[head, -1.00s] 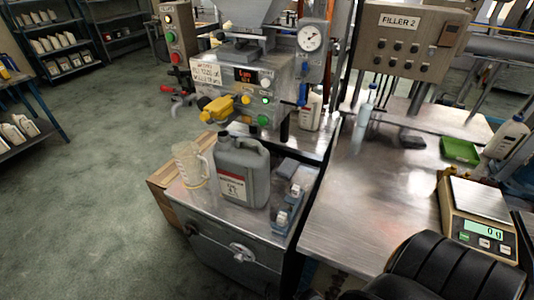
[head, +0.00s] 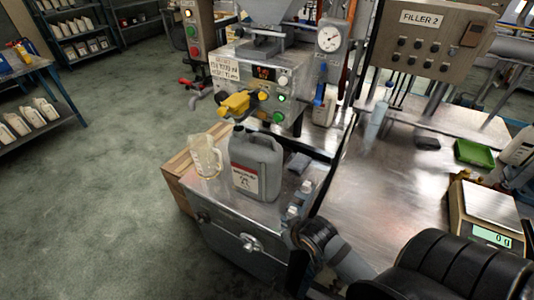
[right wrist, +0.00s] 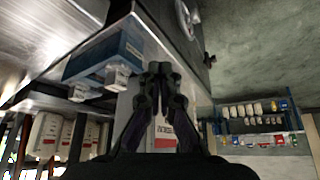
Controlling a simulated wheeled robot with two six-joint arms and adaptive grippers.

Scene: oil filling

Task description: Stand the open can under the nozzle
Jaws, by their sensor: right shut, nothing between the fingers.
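The grey can (head: 257,166) with a white and red label stands upright on the metal top of the filler's cabinet. It is below and in front of the yellow nozzle part (head: 238,103); I cannot tell whether its mouth lines up. Its neck looks dark. My right gripper's fingers (right wrist: 160,70) are shut and empty in the right wrist view, with a pale surface bearing a red label behind them, probably the can. In the head view my right arm comes in low right, beside the cabinet's front corner; its fingers are not clear there. My left gripper is out of view.
A clear jug (head: 206,158) stands just left of the can. Small clamps (head: 296,200) sit right of it. The steel bench (head: 370,190) at right holds a scale (head: 490,215) reading 0 g and a green tray (head: 474,153). The floor at left is clear.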

